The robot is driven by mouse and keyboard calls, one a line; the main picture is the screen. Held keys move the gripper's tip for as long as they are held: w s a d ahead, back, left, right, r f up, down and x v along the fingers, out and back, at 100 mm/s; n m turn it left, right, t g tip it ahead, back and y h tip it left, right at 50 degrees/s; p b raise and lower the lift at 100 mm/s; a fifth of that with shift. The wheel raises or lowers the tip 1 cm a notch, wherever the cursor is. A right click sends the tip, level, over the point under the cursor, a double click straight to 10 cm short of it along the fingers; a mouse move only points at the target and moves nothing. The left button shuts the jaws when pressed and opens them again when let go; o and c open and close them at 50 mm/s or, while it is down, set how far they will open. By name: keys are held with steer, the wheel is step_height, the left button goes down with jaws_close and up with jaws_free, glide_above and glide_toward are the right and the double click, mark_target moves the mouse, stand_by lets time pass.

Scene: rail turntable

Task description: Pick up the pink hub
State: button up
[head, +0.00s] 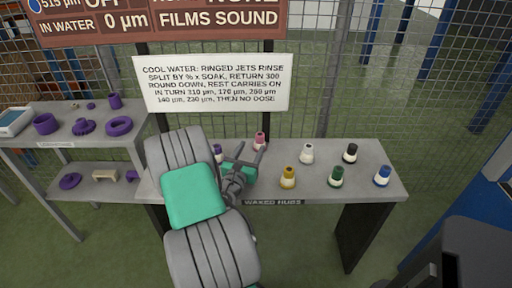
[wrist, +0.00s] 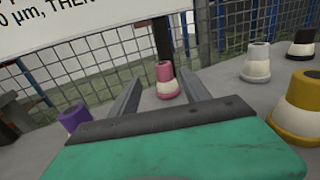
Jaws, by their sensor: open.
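The pink hub (head: 259,141) stands upright at the back of the grey table, pink with a white band. In the wrist view the pink hub (wrist: 166,80) shows ahead, between my finger lines and beyond the fingertips. My gripper (head: 259,153) is open and empty, just in front of the pink hub; its two fingers also show in the wrist view (wrist: 158,88). I see no contact with the hub.
On the table (head: 377,168) a purple hub (head: 218,153) stands left of the pink one. White (head: 307,153), black (head: 350,153), yellow (head: 288,177), green (head: 336,176) and blue (head: 382,175) hubs stand to the right. A mesh fence and sign (head: 212,82) rise behind.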

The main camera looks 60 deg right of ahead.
mark_target(258, 138)
steer(key=d, duration=0.7)
steer(key=shift+w+p, duration=0.15)
steer(key=shift+p, duration=0.15)
jaws_close()
steer(key=shift+r, duration=0.1)
